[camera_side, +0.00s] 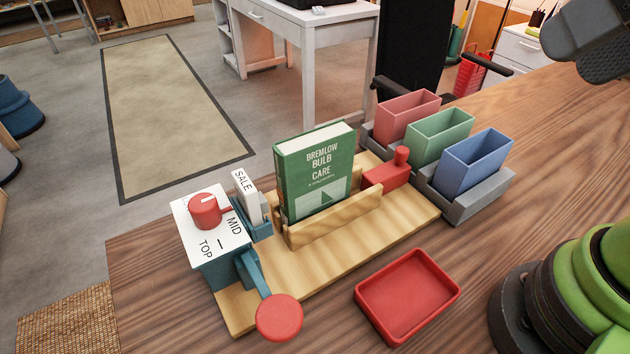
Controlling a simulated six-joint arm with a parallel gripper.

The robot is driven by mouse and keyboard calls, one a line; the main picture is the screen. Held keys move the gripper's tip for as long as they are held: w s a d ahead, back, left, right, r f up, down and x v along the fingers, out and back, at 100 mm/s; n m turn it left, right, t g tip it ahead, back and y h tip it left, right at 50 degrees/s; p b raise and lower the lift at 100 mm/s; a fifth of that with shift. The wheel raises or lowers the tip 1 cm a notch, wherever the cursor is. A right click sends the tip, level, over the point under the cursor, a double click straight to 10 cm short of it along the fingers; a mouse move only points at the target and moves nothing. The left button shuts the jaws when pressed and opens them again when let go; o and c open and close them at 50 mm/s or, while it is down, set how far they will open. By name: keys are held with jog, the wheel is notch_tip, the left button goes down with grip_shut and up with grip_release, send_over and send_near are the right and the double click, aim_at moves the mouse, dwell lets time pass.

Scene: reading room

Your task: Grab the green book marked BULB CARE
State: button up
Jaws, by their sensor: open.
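The green book (314,180) has white lettering that reads BREMLOW BULB CARE. It stands upright, cover towards the camera, in a low wooden holder (335,219) on a light wooden board (330,261). A dark grey part of my gripper (592,42) shows in the top right corner, cut off by the frame edge. It is open, well apart from the book, and its fingertips cannot be made out clearly. Nothing is seen held in it.
A teal box with a red knob (205,209), labels TOP and MID and a red round pad (279,317) stands left. A SALE sign (246,190) is beside the book. A red block (388,171), pink, green and blue bins (474,160) stand right. An empty red tray (407,295) lies in front.

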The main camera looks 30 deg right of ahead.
jog(key=w+a+r+m+g, duration=0.2)
jog(key=w+a+m+g, duration=0.15)
jog(key=w, duration=0.45)
jog(key=m+g+h, duration=0.2)
jog(key=m+g, duration=0.2)
jog(key=m, duration=0.6)
send_over(315, 136)
jog(key=shift+t, duration=0.25)
jog(key=f, duration=0.9)
jog(key=shift+s, duration=0.3)
notch_tip(315, 136, down, 4)
jog(key=shift+w+a+f, duration=0.1)
jog(key=shift+a+f, duration=0.05)
jog(key=shift+w+f, duration=0.15)
jog(key=shift+f, duration=2.95)
jog(key=shift+r, duration=0.1)
grip_shut()
